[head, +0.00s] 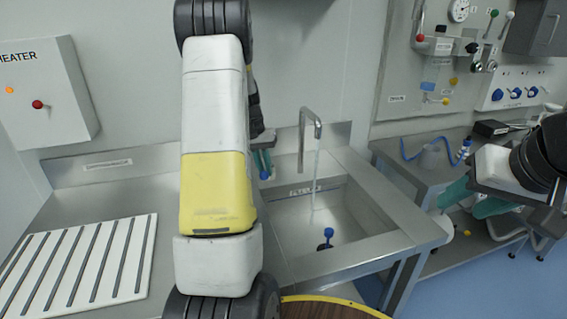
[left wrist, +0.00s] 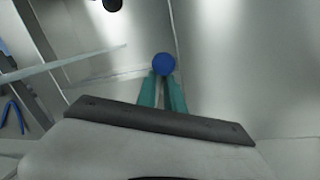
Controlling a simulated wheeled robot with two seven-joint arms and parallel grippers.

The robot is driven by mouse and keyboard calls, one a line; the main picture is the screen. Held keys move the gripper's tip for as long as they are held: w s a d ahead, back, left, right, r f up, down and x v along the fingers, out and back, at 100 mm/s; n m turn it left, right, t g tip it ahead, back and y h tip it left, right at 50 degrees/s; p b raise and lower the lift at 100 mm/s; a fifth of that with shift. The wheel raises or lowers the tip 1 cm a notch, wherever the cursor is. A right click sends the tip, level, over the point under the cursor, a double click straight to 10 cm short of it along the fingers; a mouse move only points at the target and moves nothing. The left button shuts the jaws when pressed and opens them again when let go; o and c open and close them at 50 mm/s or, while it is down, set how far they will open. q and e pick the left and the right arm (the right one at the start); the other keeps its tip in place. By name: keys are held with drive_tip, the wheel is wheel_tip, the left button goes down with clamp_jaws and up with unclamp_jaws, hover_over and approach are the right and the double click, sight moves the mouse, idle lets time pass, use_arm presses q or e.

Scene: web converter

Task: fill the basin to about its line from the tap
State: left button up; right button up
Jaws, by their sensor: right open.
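The steel basin (head: 365,215) is set in the counter at the centre right. The tap (head: 303,140) stands at its back edge, and a thin stream of water (head: 315,180) falls from it into the basin. A label (head: 305,188) is on the basin's back wall; no water level can be made out. A blue-topped piece (head: 325,238) stands on the basin floor. My left gripper (head: 263,168) is left of the tap, its teal fingers closed on a blue knob (left wrist: 162,64). My right gripper (head: 462,205) is open and empty, right of the basin.
A white ribbed drainboard (head: 85,265) lies on the left counter. A heater box (head: 45,95) hangs on the wall. A side bench (head: 400,155) with a blue hose (head: 412,157) stands behind my right gripper. A round brown top with a yellow rim (head: 330,308) is at the front.

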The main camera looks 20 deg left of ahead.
use_arm(q)
drive_tip(key=shift+o, duration=1.3)
drive_tip(key=shift+s+d+f, duration=0.1)
drive_tip(key=shift+s+f, duration=0.15)
drive_tip(key=shift+s, duration=0.15)
drive_tip(key=shift+r, duration=0.1)
drive_tip(key=shift+r, duration=0.15)
wheel_tip(320, 180, up, 7)
drive_tip(key=a, duration=0.1)
drive_tip(key=shift+a+r, duration=0.2)
drive_tip(key=shift+a, duration=0.1)
drive_tip(key=shift+s, duration=0.1)
drive_tip(key=shift+s, duration=0.15)
